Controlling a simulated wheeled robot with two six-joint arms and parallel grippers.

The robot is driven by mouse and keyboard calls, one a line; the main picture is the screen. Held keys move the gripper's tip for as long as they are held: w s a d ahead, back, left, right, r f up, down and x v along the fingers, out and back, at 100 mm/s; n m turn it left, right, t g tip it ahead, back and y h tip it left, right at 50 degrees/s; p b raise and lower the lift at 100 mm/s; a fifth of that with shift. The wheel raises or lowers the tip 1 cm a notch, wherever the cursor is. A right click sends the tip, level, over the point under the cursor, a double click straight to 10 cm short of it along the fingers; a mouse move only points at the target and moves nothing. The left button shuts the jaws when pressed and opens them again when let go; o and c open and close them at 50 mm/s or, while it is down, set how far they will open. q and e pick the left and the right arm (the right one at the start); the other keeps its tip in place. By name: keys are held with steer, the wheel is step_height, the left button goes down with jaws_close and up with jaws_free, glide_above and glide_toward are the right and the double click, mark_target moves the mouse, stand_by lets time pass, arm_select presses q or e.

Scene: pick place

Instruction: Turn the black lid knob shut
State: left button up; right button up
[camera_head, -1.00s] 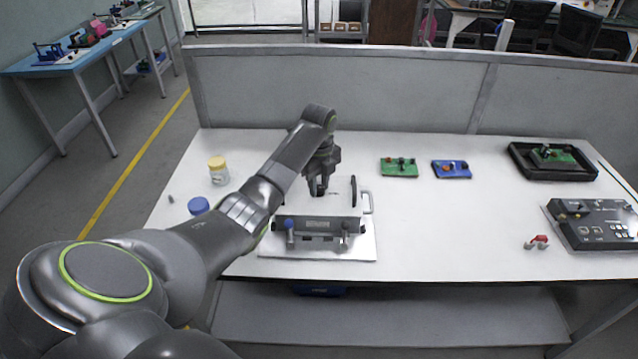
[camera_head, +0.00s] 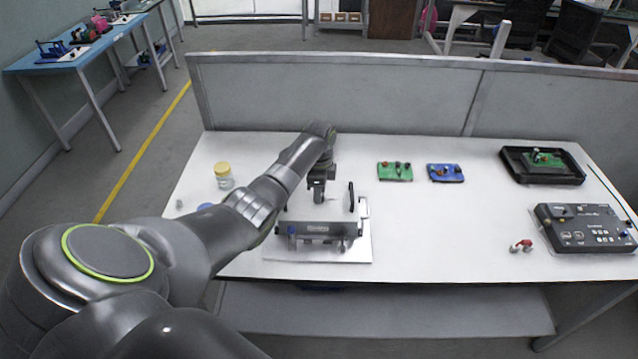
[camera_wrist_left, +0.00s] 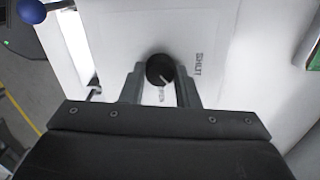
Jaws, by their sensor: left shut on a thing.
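The black lid knob (camera_wrist_left: 160,69) is round with a white pointer line, on a white lid surface (camera_wrist_left: 125,32) in the left wrist view. The line slants toward the printed word OPEN just below the knob. The word SHUT (camera_wrist_left: 198,64) is printed to its right. My left gripper (camera_head: 319,198) points down over the fixture in the head view and is shut on the knob, one finger on each side. The gripper hides the knob in the head view. My right gripper is in neither view.
A dark fixture bar (camera_head: 318,229) stands in front of the gripper, and an upright black disc (camera_head: 351,197) stands to its right. A yellow-capped jar (camera_head: 223,175) is at left. Green (camera_head: 395,172) and blue (camera_head: 445,173) boards lie at right.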

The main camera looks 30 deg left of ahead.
arm_select(q)
steer(key=n+p, duration=0.1)
steer(key=n, duration=0.1)
steer(key=n+p, duration=0.2)
steer(key=n, duration=0.1)
steer(key=shift+r+n, duration=0.2)
steer(key=shift+n, duration=0.1)
steer(key=shift+f+n+p, duration=0.15)
steer(key=shift+n+p, duration=0.65)
steer(key=shift+n, duration=1.4)
steer(key=o, duration=1)
steer(key=shift+c, duration=0.2)
steer(key=shift+r, duration=0.4)
step_height(320, 180, up, 17)
steer(key=b, duration=0.1)
steer(key=shift+f, duration=0.2)
